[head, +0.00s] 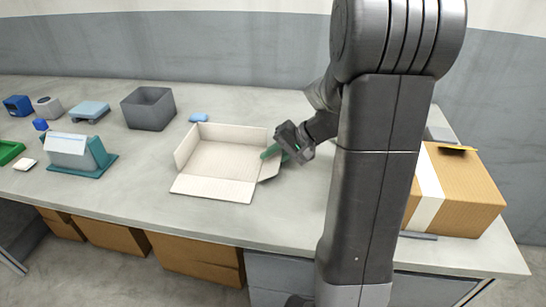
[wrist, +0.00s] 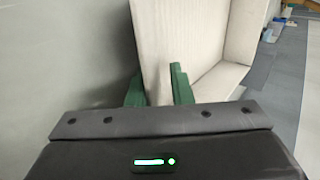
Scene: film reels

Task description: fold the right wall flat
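A shallow cream cardboard box (head: 222,160) lies open on the table in the head view, its back and left walls standing. Its right wall (head: 269,168) leans outward at the box's right side, partly hidden by my gripper. My gripper (head: 277,153) is at that wall with its green fingers apart. In the wrist view the fingers of my gripper (wrist: 160,88) stand on either side of the right wall's pale strip (wrist: 158,75). The fingers look open around the wall; contact is hard to tell. The box floor (wrist: 190,30) shows beyond.
A blue block (head: 198,118) lies behind the box and a grey bin (head: 148,108) stands behind left. A teal stand (head: 93,160) is further left. A taped brown carton (head: 460,190) stands at the right, beyond my arm. The table in front of the box is clear.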

